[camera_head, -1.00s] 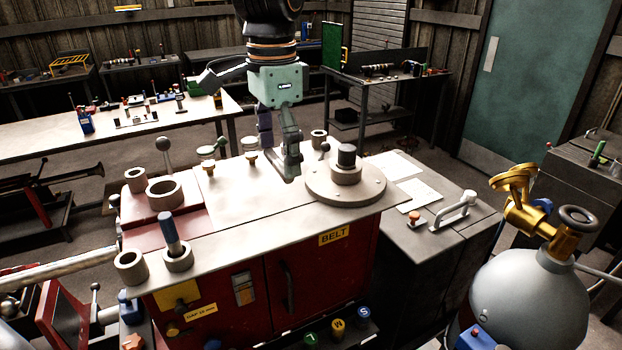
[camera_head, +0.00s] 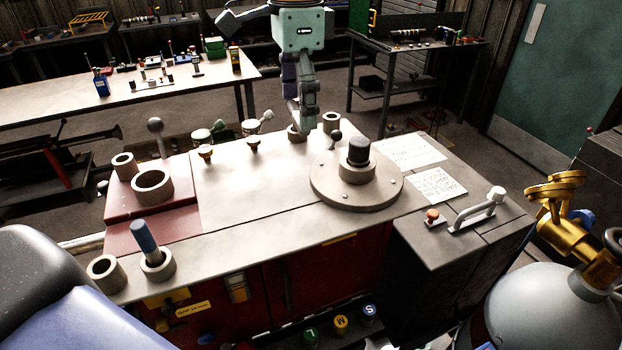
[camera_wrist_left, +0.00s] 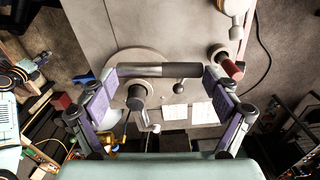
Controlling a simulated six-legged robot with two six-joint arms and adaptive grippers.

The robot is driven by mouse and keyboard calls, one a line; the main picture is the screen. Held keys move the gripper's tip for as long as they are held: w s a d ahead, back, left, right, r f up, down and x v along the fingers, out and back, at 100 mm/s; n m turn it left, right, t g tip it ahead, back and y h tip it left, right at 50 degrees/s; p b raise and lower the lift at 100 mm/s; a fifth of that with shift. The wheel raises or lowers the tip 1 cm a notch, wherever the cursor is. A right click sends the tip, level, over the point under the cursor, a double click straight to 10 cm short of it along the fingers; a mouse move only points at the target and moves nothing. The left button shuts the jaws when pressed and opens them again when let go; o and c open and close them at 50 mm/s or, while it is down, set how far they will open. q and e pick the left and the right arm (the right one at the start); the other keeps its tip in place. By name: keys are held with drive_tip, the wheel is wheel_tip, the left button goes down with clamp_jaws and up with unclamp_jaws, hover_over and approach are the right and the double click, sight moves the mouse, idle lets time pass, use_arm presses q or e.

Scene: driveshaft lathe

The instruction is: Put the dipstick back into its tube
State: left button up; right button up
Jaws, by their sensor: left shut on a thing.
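My left gripper (camera_head: 304,128) hangs over the back edge of the machine top (camera_head: 240,190) in the head view. In the left wrist view its two purple-padded fingers (camera_wrist_left: 158,85) are shut on the ends of a bar, dark grey at one end and silver at the other, which I take for the dipstick (camera_wrist_left: 180,70). It lies crosswise between the pads; the head view does not show it clearly. I cannot tell which tube is the dipstick's. My right gripper is not in view.
A round flange (camera_head: 330,190) with a dark-topped hub (camera_head: 358,152) stands right of the gripper. A ball lever (camera_head: 335,136) is close by. A blue-handled piece (camera_head: 145,238) stands in a ring at front left. The middle of the machine top is clear.

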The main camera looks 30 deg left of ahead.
sight(297, 115)
use_arm(q)
drive_tip(key=shift+w, duration=0.1)
drive_tip(key=shift+s+d+f, duration=0.1)
drive_tip(key=shift+s+f, duration=0.1)
drive_tip(key=f, duration=0.1)
drive_tip(key=s+f, duration=0.1)
drive_tip(key=f, duration=0.1)
drive_tip(key=shift+f, duration=0.2)
drive_tip(key=f, duration=0.2)
drive_tip(key=w+f+p, duration=0.1)
drive_tip(key=f, duration=0.2)
drive_tip(key=shift+f, duration=0.15)
drive_tip(key=shift+s+f, duration=0.1)
drive_tip(key=shift+f, duration=0.05)
drive_tip(key=shift+s, duration=0.15)
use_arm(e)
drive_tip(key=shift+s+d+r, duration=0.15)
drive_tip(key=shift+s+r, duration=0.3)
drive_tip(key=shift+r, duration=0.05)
